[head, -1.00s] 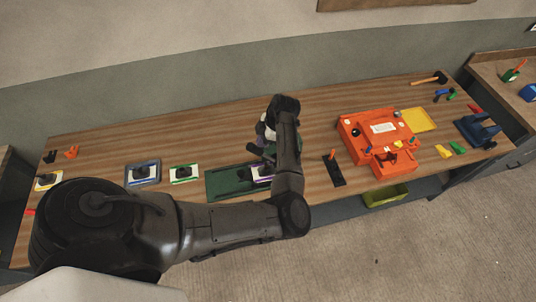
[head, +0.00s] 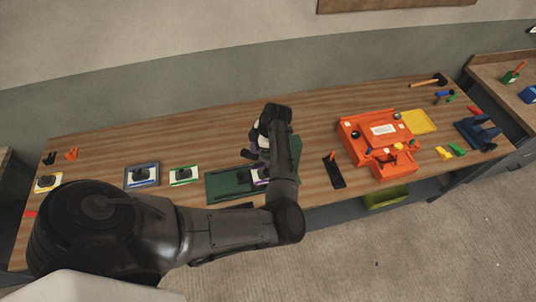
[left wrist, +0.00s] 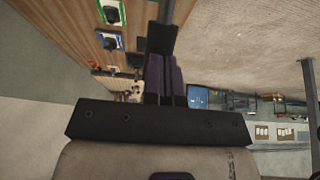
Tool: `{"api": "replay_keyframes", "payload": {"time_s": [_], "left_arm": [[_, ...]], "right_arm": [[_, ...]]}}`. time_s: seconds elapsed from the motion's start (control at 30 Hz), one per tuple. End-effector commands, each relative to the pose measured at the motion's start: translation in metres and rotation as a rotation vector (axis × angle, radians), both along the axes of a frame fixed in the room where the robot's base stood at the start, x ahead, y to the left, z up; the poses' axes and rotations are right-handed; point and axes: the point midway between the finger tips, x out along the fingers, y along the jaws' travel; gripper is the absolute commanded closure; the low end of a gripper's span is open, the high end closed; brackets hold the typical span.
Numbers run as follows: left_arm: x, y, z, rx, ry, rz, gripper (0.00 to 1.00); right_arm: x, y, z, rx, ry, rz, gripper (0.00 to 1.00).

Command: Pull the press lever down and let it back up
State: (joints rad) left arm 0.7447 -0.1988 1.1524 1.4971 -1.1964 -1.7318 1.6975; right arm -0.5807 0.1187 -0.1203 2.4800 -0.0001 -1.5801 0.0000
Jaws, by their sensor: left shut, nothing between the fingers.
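The press has a dark green base (head: 222,187) on the middle of the bench, and a green part of it (head: 297,148) shows right of my forearm. Most of its upper part, and the lever, are hidden behind my arm in the head view. My left gripper (head: 251,154) is over the press, its fingers small and dark there. In the left wrist view its fingers (left wrist: 165,78) are shut together with nothing between them. A dark bar (left wrist: 163,36) lies just beyond the fingertips; I cannot tell whether they touch it. My right gripper is not in view.
Left of the press are a blue-framed mould (head: 142,175) and a green-framed mould (head: 184,175). Right of it are a black strip with an orange peg (head: 335,172) and a large orange fixture (head: 380,140). The wooden bench is clear behind the press.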

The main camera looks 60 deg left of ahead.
Motion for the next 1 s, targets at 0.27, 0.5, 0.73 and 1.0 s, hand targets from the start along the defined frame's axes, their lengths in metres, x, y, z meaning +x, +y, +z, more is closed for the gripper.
{"api": "replay_keyframes", "payload": {"time_s": [0.27, 0.5, 0.73, 1.0], "left_arm": [[-0.013, 0.004, -0.009, 0.001, 0.001, 0.001, 1.0], [-0.013, 0.004, -0.01, 0.001, 0.001, 0.001, 1.0], [-0.015, 0.005, -0.012, 0.001, 0.001, 0.001, 1.0], [-0.023, 0.007, -0.023, 0.001, 0.001, 0.001, 1.0]], "right_arm": [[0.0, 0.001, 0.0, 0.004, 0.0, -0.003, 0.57], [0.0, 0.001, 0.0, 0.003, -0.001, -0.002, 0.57], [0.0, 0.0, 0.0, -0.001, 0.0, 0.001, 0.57], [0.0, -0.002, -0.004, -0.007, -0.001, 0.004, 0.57]]}}
